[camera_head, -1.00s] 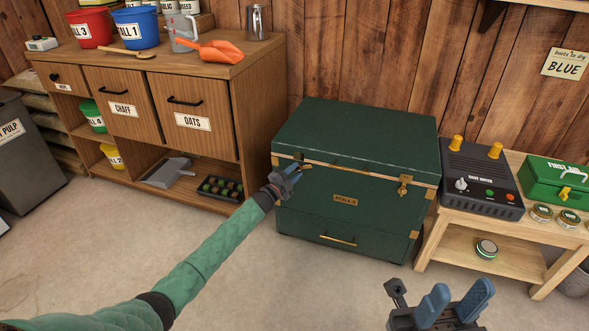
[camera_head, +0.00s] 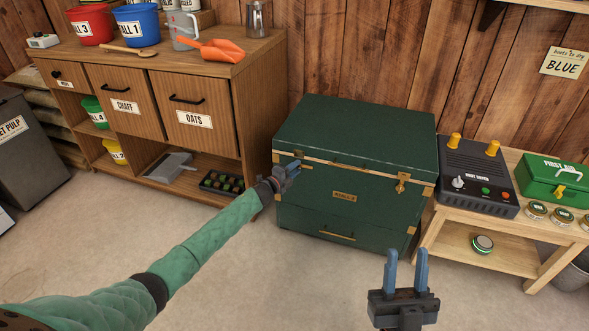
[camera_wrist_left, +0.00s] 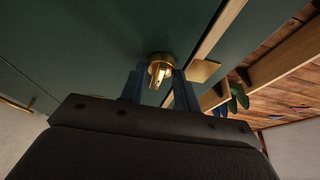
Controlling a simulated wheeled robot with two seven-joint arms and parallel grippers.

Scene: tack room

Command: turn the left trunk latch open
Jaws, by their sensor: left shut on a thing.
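The green trunk (camera_head: 380,150) stands closed on the floor against the wooden wall, with brass corners and trim. Its left latch is hidden behind my left gripper (camera_head: 291,171) in the head view. The left wrist view shows the brass left latch (camera_wrist_left: 160,68) on the trunk's front (camera_wrist_left: 90,35), between my two blue fingers. My left gripper is shut on the latch. The right latch (camera_head: 402,183) hangs on the right part of the trunk's front. My right gripper (camera_head: 406,268) is open and empty, low in front of the trunk, away from it.
A wooden cabinet (camera_head: 225,135) with drawers and open shelves stands left of the trunk. A low bench (camera_head: 462,250) at the right carries a boot dryer (camera_head: 470,183) and a green first aid box (camera_head: 552,180). The floor in front of the trunk is clear.

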